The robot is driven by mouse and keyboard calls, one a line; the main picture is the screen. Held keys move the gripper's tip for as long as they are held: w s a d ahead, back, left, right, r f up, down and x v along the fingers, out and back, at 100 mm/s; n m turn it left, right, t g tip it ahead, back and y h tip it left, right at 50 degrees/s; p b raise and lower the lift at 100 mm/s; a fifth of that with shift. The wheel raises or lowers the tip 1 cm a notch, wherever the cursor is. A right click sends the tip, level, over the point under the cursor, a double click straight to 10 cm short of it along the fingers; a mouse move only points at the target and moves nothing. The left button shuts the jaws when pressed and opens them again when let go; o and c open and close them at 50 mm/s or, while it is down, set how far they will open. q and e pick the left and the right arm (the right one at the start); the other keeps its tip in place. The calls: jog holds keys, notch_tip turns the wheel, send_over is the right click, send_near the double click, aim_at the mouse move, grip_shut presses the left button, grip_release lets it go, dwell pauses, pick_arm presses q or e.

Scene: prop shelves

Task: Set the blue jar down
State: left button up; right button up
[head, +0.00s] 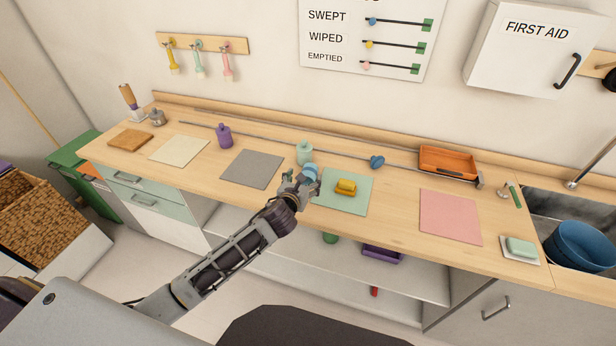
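The light blue jar (309,172) is at the end of my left arm, over the left edge of the mint green mat. My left gripper (304,182) appears shut on it, with a finger on each side. The gripper covers the jar's near and lower part, so I cannot tell whether its base touches the counter. My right gripper is not in view.
A mint jar (304,152) stands close behind the blue jar. A grey mat (250,170) to the left and a pink mat (449,217) to the right are empty. A purple jar (224,137) stands farther left.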

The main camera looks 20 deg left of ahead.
aim_at(307, 175)
pick_arm(q)
jog(key=shift+s+a+f+n+g+y, duration=0.15)
jog(key=shift+s+a+f+g, duration=0.1)
jog(key=shift+s+f, duration=0.15)
jog(key=shift+s+a+f+n+g+y, duration=0.15)
jog(key=shift+s+a+f, duration=0.1)
jog(key=shift+f, duration=0.25)
jog(key=shift+w, duration=0.25)
jog(key=shift+x, duration=3.85)
jog(key=shift+w+d+f, duration=0.1)
jog(key=shift+w+f, duration=0.05)
jog(key=shift+w, duration=0.1)
jog(key=shift+x, duration=2.6)
jog(key=shift+f, duration=0.15)
jog(key=c, duration=1.3)
